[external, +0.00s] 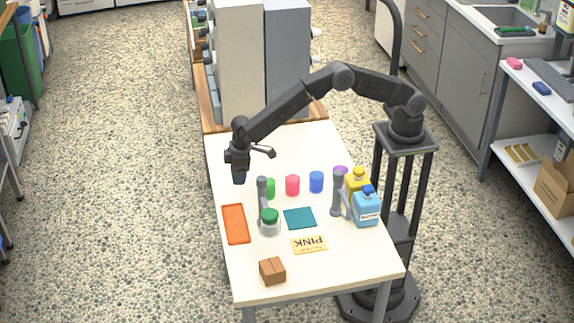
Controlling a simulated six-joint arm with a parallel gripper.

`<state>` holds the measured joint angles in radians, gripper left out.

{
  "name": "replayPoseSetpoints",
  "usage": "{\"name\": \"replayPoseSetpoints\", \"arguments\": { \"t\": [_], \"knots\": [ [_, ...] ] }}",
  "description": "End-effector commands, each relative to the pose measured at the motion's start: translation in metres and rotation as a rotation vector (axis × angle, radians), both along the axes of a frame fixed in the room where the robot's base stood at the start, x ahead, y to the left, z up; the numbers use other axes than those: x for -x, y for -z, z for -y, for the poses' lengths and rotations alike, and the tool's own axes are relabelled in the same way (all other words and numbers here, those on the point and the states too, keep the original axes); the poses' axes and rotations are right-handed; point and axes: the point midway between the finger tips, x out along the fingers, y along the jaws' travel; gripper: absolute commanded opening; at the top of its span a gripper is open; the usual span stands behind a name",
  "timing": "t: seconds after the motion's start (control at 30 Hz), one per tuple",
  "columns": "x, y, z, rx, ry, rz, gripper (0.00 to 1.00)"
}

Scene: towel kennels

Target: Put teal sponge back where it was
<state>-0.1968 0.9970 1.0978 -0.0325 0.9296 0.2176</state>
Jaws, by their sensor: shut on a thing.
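My gripper (238,164) is over the left edge of the table, pointing down. I cannot tell whether this is the teal sponge. A flat teal square (300,218) lies on the middle of the table. It looks thin, and I cannot tell whether it is a sponge or a cloth.
Tall panels (240,60) stand behind.

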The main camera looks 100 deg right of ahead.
Motion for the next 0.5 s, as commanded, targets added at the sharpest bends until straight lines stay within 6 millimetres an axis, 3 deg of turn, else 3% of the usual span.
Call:
{"name": "replayPoseSetpoints", "arguments": {
  "t": [0.1,0.33,0.5],
  "knots": [
    [0.000,0.019,0.000,0.000,-0.001,-0.001,0.34],
    [0.000,0.037,0.000,0.000,-0.002,-0.001,0.34],
    [0.001,0.061,0.000,0.000,-0.003,-0.002,0.34]
  ]
}}
